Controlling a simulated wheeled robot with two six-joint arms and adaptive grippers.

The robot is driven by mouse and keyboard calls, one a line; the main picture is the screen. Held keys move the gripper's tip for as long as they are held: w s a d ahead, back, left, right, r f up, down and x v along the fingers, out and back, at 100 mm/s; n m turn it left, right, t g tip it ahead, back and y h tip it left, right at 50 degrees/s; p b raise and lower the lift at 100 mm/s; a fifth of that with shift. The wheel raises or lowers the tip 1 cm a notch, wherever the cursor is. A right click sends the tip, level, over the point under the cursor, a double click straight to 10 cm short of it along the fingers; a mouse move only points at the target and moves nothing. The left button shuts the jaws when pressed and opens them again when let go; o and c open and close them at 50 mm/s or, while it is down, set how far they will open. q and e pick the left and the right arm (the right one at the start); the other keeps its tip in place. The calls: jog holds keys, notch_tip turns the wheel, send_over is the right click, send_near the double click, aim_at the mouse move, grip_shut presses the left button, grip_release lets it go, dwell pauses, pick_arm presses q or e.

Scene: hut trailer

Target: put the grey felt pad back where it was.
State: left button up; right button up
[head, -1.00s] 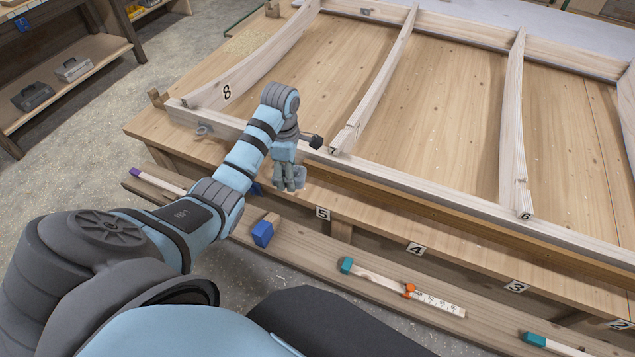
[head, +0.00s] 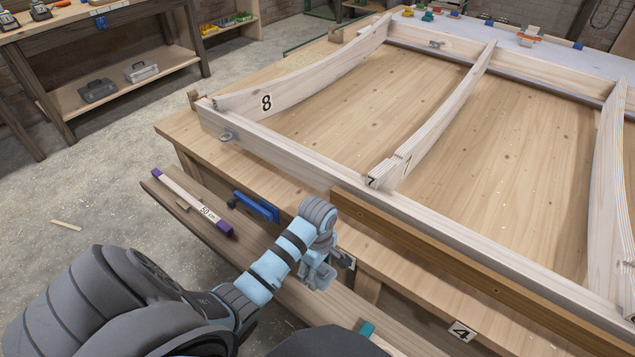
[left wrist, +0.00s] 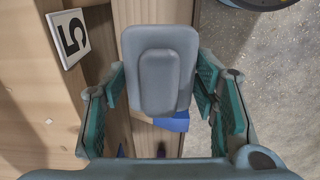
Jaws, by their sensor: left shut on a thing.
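The grey felt pad (left wrist: 160,85), a rounded rectangle with a smaller raised rectangle on it, sits between the teal-lined fingers of my left gripper in the left wrist view. My left gripper (head: 322,277) is shut on it. In the head view the gripper is above the low plank at the bench's front edge; the pad itself is hard to make out there. Below the pad in the left wrist view, a blue piece (left wrist: 172,122) shows partly on the plank. My right gripper is out of view.
The workbench (head: 183,135) carries a large wooden frame (head: 300,155) with ribs marked 8 and 7. The plank (head: 340,308) below holds a purple-ended strip (head: 192,202). A blue clamp (head: 256,207) is on the bench front. The floor at left is mostly clear.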

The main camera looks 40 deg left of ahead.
aim_at(317, 277)
pick_arm(q)
notch_tip(317, 277, down, 12)
jog(key=b, duration=0.4)
jog(key=shift+r+b, duration=0.1)
jog(key=shift+b, duration=0.3)
notch_tip(317, 277, down, 5)
jog(key=b, duration=0.2)
jog(key=shift+b, duration=0.3)
jog(key=shift+r, duration=0.25)
jog(key=o, duration=1.3)
jog(key=shift+f, duration=0.15)
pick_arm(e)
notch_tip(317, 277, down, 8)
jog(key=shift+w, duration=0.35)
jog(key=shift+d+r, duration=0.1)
pick_arm(q)
notch_tip(317, 277, up, 12)
jog(key=p, duration=0.6)
jog(key=shift+r+p, duration=0.2)
jog(key=shift+p, duration=0.15)
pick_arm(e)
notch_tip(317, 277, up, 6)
